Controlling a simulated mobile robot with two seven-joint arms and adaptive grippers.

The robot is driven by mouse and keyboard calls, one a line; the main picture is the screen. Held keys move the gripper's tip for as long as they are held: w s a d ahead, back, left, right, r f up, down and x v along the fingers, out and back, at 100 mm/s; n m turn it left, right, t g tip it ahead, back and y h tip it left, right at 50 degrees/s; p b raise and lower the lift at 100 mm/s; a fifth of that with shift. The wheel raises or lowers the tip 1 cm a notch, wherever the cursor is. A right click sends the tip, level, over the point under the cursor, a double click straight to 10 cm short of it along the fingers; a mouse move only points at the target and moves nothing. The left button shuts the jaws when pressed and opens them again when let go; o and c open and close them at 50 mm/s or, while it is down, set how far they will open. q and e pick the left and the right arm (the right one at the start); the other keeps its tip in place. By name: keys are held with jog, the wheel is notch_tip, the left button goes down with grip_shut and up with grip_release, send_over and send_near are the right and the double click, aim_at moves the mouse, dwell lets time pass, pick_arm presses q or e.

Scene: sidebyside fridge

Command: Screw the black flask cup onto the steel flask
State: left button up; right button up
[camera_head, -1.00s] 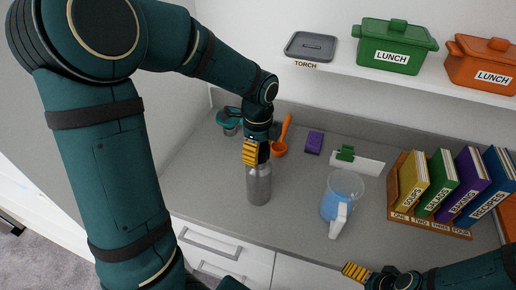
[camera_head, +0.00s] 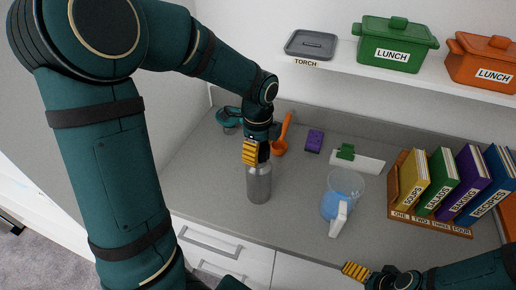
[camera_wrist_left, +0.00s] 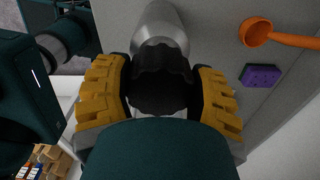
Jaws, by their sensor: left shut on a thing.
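The steel flask (camera_head: 259,184) stands upright on the grey counter, left of the measuring jug. My left gripper (camera_head: 256,153) is at the top of the flask, pointing down. In the left wrist view its yellow-padded fingers (camera_wrist_left: 160,95) are shut on the black flask cup (camera_wrist_left: 160,88), with the flask's shoulder (camera_wrist_left: 162,28) right beyond it. I cannot tell whether the cup's threads are engaged. My right gripper (camera_head: 369,272) is low at the front right, away from the flask; whether its fingers are open or shut is unclear.
A clear jug with blue liquid (camera_head: 341,194) stands right of the flask. An orange scoop (camera_head: 283,137), a purple sponge (camera_head: 314,141) and a green clip on a white board (camera_head: 346,152) lie behind. A book rack (camera_head: 430,220) stands at right. A shelf with lunch boxes (camera_head: 397,46) is above.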

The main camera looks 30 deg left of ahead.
pick_arm(q)
jog(key=shift+s+f+b, duration=0.15)
jog(key=shift+f+b, duration=0.35)
jog(key=shift+f, duration=0.1)
jog(key=shift+s+f+b, duration=0.15)
jog(key=shift+f+b, duration=0.3)
jog(key=shift+f, duration=0.15)
jog(key=o, duration=1)
jog(key=r, duration=0.8)
jog(key=shift+s, duration=0.4)
jog(key=shift+r, duration=0.1)
